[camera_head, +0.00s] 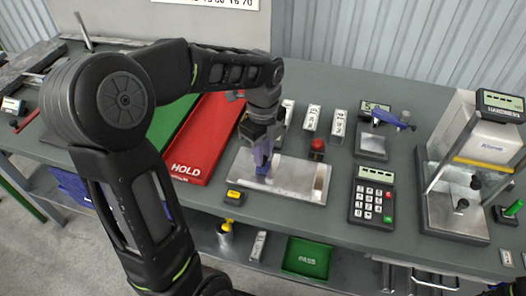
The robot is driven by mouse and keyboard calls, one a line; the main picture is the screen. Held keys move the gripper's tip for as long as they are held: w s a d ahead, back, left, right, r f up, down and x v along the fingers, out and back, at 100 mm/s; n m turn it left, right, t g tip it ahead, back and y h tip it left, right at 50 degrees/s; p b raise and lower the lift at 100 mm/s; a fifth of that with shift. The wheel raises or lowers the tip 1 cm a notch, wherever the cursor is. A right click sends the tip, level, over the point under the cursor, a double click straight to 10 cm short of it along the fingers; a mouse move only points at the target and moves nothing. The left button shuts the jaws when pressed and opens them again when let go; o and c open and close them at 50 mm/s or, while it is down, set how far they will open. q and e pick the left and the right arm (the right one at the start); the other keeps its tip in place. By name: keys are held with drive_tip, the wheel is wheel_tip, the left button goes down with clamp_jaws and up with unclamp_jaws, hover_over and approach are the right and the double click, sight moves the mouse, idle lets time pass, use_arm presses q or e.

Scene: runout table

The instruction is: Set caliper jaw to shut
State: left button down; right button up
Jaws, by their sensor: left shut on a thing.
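My left gripper (262,158) reaches down from above onto the bare metal plate (305,185) at the front middle of the bench. It is shut on a small blue thing (262,168) at the plate, mostly hidden by the fingers. This may be part of the caliper, but its jaw and beam cannot be made out. My right gripper is not in view.
A red HOLD tray (208,140) and a green tray (172,122) lie left of the plate. A calculator-like keypad (372,199), a yellow-topped block (235,195), a red-topped item (317,147) and a hardness tester (480,150) stand around. The front edge is close.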

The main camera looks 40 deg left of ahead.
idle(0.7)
use_arm(q)
drive_tip(key=w+d, duration=0.1)
drive_tip(key=d, duration=0.2)
drive_tip(key=w+d, duration=0.1)
drive_tip(key=d, duration=0.2)
drive_tip(key=w+d, duration=0.1)
drive_tip(key=d, duration=0.3)
drive_tip(key=shift+w, duration=0.2)
drive_tip(key=shift+a, duration=0.1)
drive_tip(key=c, duration=1.3)
unclamp_jaws()
drive_tip(key=shift+o, duration=0.2)
wheel_tip(320, 180, up, 8)
drive_tip(key=shift+b, duration=0.4)
